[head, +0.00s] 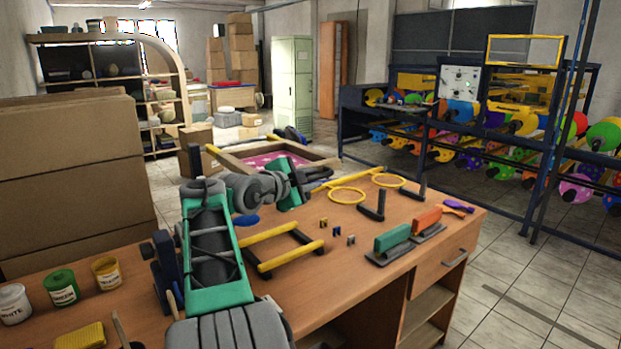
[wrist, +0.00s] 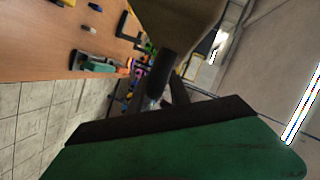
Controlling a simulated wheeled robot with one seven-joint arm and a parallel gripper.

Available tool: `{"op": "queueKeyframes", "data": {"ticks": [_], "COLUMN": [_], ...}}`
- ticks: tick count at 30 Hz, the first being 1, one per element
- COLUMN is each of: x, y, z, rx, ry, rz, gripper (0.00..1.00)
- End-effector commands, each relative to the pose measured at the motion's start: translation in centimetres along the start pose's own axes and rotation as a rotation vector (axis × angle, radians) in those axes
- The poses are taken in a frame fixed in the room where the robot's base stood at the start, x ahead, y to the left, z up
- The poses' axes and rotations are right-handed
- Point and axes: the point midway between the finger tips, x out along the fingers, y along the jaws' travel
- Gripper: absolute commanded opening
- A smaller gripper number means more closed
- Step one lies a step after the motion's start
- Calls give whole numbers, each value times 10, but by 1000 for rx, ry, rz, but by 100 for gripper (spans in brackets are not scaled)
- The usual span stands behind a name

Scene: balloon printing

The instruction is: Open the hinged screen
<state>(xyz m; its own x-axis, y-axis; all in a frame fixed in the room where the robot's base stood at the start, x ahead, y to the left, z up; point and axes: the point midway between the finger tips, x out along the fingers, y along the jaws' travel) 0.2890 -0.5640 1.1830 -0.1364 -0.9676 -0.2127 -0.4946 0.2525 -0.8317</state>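A wooden frame (head: 327,163) around a pink panel with white dots (head: 262,158) is at the table's far edge in the head view; it appears to be the hinged screen. It looks low and roughly level, and my arm hides part of its near side. My gripper (head: 312,178) is in front of the frame's near right side. Whether it touches the frame cannot be told. In the wrist view, a tan, edge-on piece (wrist: 180,22), perhaps the frame, is close beside dark finger-like parts. The finger gap is not clear.
The brown table (head: 330,255) holds a black stand with yellow bars (head: 270,233), yellow rings (head: 347,196), green and orange-handled squeegees (head: 393,238) and paint pots (head: 62,288). Cardboard boxes (head: 70,180) stand at left. A blue rack of balloons (head: 500,130) stands at right.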

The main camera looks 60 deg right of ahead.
Motion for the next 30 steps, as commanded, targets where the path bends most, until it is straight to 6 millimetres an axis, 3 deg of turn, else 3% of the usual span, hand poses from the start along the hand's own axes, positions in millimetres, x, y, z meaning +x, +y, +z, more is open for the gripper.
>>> {"op": "queueKeyframes", "data": {"ticks": [4, 12, 30], "x": [0, 0, 0], "y": [0, 0, 1], "z": [0, 0, 0], "rx": [0, 0, -1], "ry": [0, 0, 0], "rz": [0, 0, 1], "gripper": [22, 0, 0]}}
